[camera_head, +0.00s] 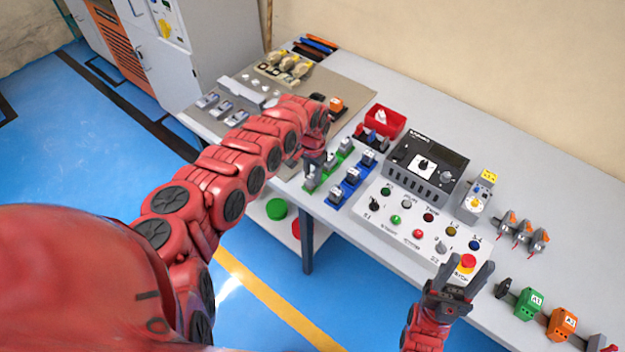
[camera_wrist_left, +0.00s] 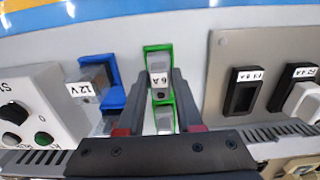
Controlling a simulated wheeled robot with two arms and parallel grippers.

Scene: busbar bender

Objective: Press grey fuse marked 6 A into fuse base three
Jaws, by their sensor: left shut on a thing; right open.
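My left gripper (camera_head: 315,165) is over the green holder row (camera_head: 345,146). In the left wrist view its fingers (camera_wrist_left: 162,85) are shut on the grey fuse marked 6 A (camera_wrist_left: 158,82). The green holder (camera_wrist_left: 157,47) shows right behind this fuse; I cannot tell whether the fuse still sits in it. A second grey piece (camera_wrist_left: 164,117) is in the green row between the fingers. A grey panel (camera_wrist_left: 240,50) with labelled black sockets is to the right; fuse base three cannot be made out. My right gripper (camera_head: 460,283) is open and empty near the red button (camera_head: 467,262).
Blue holders (camera_head: 352,182) with grey pieces stand beside the green row; one piece (camera_wrist_left: 94,84) is marked 12 V. A red bin (camera_head: 385,122), a black control unit (camera_head: 425,165) and a white button panel (camera_head: 405,217) are close by.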

